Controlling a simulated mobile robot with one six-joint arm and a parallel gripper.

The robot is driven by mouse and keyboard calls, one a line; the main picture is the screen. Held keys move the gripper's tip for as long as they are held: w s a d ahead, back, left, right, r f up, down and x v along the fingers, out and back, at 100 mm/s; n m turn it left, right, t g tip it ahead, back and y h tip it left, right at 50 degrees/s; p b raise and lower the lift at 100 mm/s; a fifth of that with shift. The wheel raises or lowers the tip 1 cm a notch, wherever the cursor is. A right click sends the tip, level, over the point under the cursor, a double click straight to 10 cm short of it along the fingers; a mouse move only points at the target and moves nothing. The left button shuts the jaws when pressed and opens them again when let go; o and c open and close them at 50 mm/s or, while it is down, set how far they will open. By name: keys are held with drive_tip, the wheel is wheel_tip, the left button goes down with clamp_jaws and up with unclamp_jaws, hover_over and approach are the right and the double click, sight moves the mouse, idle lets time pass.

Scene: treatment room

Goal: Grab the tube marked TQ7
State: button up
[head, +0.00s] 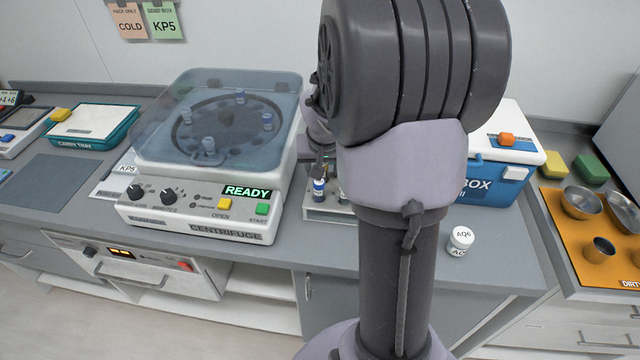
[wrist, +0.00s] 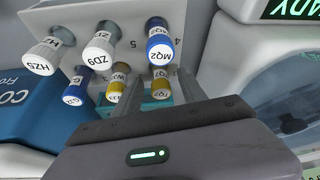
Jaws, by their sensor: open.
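A white tube rack (wrist: 82,85) holds several capped tubes in the wrist view. A yellow-capped tube (wrist: 161,88) carries a label that seems to end in Q7; its first letter is not clear. It shows between the two fingers of my gripper (wrist: 160,76), which is open and empty. A blue-capped tube marked MQ2 (wrist: 160,50) stands just beyond it, and another yellow-capped tube (wrist: 117,78) is beside it to the left. White-capped tubes HZ5 (wrist: 41,58) and ZD9 (wrist: 97,52) are further left. In the head view my arm hides most of the rack (head: 325,213).
The centrifuge (head: 205,205), lid closed and display READY, stands left of the rack. A blue-and-white box (head: 505,165) stands to the right. A white-capped jar marked AQ6 (head: 461,239) is on the counter front right. An orange tray (head: 590,255) with metal bowls is far right.

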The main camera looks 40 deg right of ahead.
drive_tip(key=shift+x, duration=0.85)
drive_tip(key=shift+r, duration=0.15)
clamp_jaws()
